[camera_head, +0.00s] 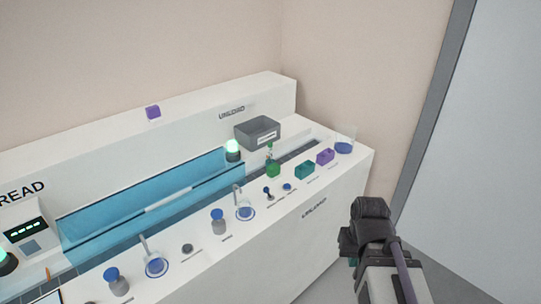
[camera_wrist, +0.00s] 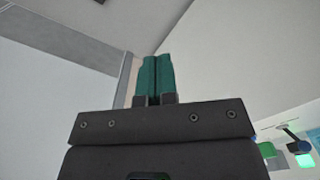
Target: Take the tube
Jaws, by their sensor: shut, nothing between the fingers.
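My gripper (camera_wrist: 155,78) shows in the wrist view with its two teal fingers pressed together and nothing between them. It points toward plain walls, away from the bench items. In the head view my dark arm stands at the lower right, off the bench's right side; the fingertips cannot be made out there. No tube can be clearly identified. A slim green-filled vessel (camera_head: 272,167) stands upright near the dark slot (camera_head: 300,150) on the UNLOAD side. It is too small to tell whether it is a tube. My gripper is well apart from it.
The white bench (camera_head: 240,260) holds beakers (camera_head: 245,212), blue-capped bottles (camera_head: 218,222), a teal block (camera_head: 304,171), a purple block (camera_head: 325,157) and a blue-filled beaker (camera_head: 344,147). A grey bin (camera_head: 257,132) and a blue clear cover (camera_head: 150,195) lie behind. Floor space is free at the right.

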